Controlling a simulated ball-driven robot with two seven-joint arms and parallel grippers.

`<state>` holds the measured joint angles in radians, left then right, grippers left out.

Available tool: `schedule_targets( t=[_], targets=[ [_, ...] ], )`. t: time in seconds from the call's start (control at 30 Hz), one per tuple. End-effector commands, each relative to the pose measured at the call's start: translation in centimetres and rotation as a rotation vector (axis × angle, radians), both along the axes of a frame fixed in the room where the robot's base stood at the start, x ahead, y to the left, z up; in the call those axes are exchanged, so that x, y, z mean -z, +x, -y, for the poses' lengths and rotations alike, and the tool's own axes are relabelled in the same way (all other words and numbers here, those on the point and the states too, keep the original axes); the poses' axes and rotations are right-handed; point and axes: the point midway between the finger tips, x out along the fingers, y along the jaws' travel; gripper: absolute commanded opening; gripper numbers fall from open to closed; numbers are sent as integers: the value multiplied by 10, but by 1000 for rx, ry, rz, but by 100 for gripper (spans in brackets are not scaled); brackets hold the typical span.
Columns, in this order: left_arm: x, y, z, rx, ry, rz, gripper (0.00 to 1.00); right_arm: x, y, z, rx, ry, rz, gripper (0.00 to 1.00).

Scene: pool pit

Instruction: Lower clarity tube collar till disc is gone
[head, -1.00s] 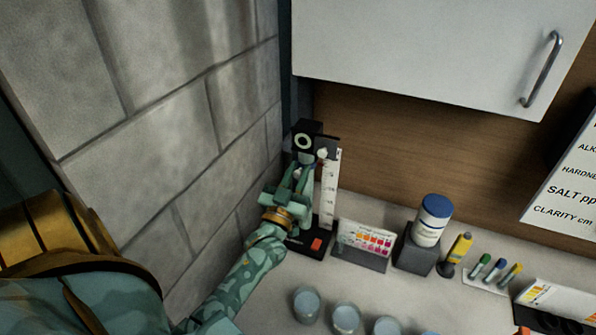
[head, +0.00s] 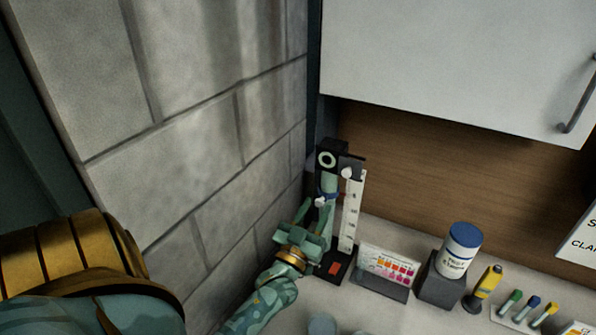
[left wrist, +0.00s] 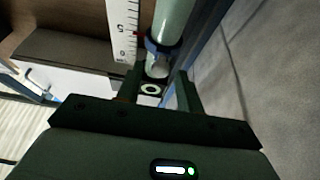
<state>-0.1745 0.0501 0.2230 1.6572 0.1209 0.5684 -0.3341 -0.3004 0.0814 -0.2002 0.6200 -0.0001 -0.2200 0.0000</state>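The clarity tube (head: 328,183) stands upright in a black stand beside a white ruler (head: 352,212). A blue collar (left wrist: 162,48) is around the tube in the left wrist view, with a pale knob (left wrist: 157,68) toward my fingers. A white ring with a dark centre (head: 327,159) shows in the black head of the stand; I cannot make out a separate disc. My left gripper (head: 317,211) is just below and left of the collar. In the left wrist view its fingers (left wrist: 159,92) are apart, with a gap between them. My right gripper is out of view.
A grey block wall (head: 205,130) is close on the left. Right of the stand are a colour chart (head: 386,269), a white jar with blue lid (head: 460,250) on a dark block, and a yellow bottle (head: 488,281). A white cabinet (head: 450,65) hangs above.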

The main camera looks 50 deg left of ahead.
Motion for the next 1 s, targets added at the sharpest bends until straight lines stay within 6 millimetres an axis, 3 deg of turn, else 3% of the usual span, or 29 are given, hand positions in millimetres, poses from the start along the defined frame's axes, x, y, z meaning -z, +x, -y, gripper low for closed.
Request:
schedule_targets(
  t=[0.3,0.5,0.7,1.0],
  targets=[
    [37,-77,24,0,-1,-5,37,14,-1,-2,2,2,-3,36],
    [49,-108,34,0,-1,-3,37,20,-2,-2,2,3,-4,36],
    [52,-119,38,0,1,-1,37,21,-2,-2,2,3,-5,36],
    [52,-119,38,0,1,0,37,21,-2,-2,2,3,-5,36]
  ],
)
